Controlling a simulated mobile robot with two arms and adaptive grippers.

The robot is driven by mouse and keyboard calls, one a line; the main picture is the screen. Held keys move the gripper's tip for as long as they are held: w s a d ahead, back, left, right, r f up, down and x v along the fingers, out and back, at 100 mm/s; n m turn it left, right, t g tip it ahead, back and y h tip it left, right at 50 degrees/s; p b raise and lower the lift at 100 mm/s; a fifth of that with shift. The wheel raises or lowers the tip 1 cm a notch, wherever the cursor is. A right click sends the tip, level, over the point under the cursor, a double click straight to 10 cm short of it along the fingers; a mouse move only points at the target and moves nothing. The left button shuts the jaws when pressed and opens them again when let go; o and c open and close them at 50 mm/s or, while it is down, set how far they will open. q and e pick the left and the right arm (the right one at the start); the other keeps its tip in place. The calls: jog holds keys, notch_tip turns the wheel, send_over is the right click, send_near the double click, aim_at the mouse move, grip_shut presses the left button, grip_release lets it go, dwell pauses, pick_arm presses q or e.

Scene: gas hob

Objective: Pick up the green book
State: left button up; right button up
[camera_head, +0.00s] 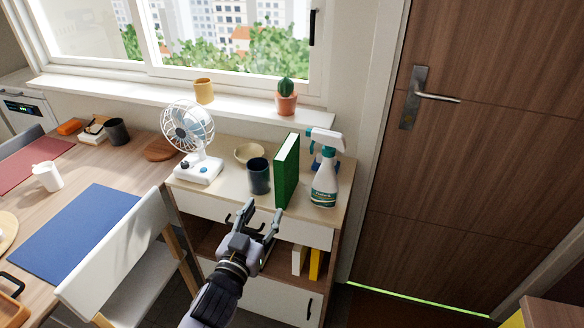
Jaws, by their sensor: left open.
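The green book (286,172) stands upright on top of the cabinet (220,190), its spine edge facing me. A dark cup (258,176) stands just left of it and a white spray bottle (325,172) just right of it. My left gripper (260,218) is open and empty, in front of the cabinet, below and a little left of the book in the picture. It appears apart from the book. My right gripper is not in view.
A white fan (191,138) and a shallow bowl (249,152) share the cabinet top. A white chair (118,262) stands at the table on the left. A cactus pot (286,102) and a yellow cup (203,91) sit on the windowsill. A wooden door (480,150) is at right.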

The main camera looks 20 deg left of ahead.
aim_at(278, 185)
pick_arm(q)
jog(key=w, duration=0.9)
jog(key=shift+w+d+p, duration=0.15)
jog(key=shift+w+p, duration=0.1)
jog(key=shift+p, duration=0.1)
jog(key=shift+w, duration=0.4)
jog(key=w, duration=0.5)
jog(key=shift+d+f, duration=0.15)
jog(key=shift+d, duration=0.05)
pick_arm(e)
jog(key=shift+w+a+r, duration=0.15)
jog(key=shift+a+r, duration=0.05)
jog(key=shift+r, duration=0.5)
pick_arm(q)
jog(key=shift+c, duration=0.4)
jog(key=shift+c, duration=0.8)
grip_shut()
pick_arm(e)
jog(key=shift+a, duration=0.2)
